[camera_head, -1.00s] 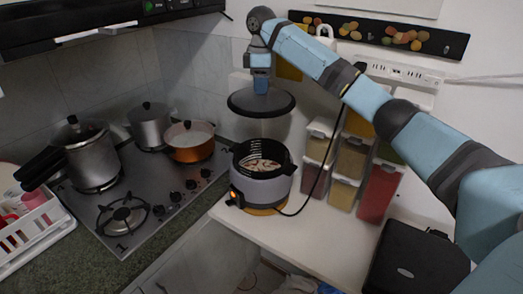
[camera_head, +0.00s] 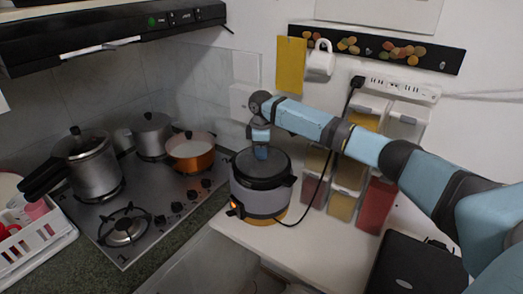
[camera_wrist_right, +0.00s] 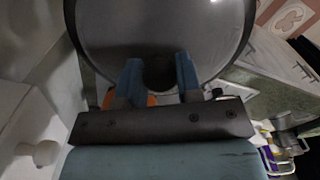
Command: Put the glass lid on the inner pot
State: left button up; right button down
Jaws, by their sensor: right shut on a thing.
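The glass lid (camera_head: 278,170) is round and dark. It lies over the top of the grey cooker (camera_head: 262,203), and its rim looks level with the cooker's top; I cannot tell whether it is fully seated. The inner pot is hidden under it. My right gripper (camera_head: 261,155) points down and is shut on the lid's knob. In the right wrist view the lid (camera_wrist_right: 160,25) fills the upper part, with the knob (camera_wrist_right: 158,73) between the two blue fingers (camera_wrist_right: 159,82). My left gripper is not in view.
Spice dispensers (camera_head: 345,190) stand right of the cooker, and a black cable runs in front of them. A black case (camera_head: 415,265) lies at the front right. An orange pot (camera_head: 190,152) and other pots stand on the stove at left. The counter front is clear.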

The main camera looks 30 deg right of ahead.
jog(key=shift+f, duration=0.3)
jog(key=c, duration=0.8)
grip_release()
